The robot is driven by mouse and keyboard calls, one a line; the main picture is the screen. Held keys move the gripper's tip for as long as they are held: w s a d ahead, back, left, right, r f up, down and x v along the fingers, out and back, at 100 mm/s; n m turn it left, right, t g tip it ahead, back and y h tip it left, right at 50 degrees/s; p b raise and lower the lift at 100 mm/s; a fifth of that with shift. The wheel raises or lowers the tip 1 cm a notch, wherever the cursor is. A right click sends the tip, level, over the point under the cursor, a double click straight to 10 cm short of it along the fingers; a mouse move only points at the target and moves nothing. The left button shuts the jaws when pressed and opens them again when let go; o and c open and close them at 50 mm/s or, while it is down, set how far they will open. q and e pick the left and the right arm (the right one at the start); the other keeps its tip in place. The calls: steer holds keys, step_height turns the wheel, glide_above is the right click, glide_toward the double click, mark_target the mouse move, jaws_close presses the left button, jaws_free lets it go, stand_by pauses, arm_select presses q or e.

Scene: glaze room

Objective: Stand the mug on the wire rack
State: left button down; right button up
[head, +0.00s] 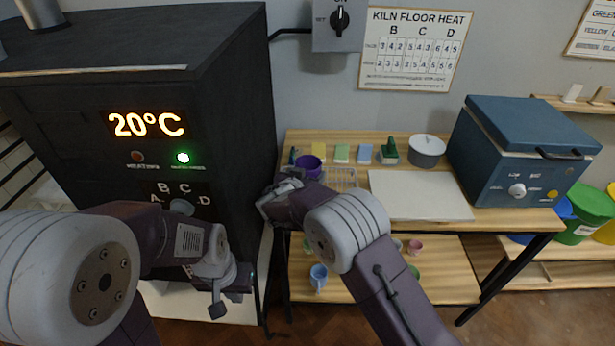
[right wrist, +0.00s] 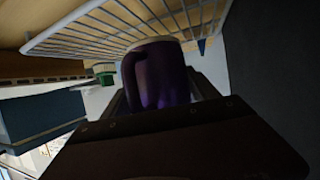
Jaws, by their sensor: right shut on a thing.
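The purple mug (head: 308,166) is at the left end of the table, at the near left side of the wire rack (head: 342,179). My right gripper (head: 290,183) is shut on it. In the right wrist view the mug (right wrist: 160,78) sits between the fingers, its handle to the left. The rack's pale wires (right wrist: 150,22) show right beside the mug's end. I cannot tell whether mug and rack touch. The mug looks about upright in the head view. My left gripper (head: 228,297) is open and empty, low in front of the black kiln.
The black kiln (head: 235,110) stands close on the left. Several cups, one blue (head: 319,276), stand on the lower shelf.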

steer(key=shift+w+f, duration=0.1)
steer(key=shift+f, duration=0.65)
steer(key=shift+f+b, duration=0.15)
steer(key=shift+b, duration=0.3)
steer(key=o, duration=1.7)
steer(key=b+v, duration=0.1)
steer(key=v, duration=1.1)
steer(key=shift+r, duration=0.25)
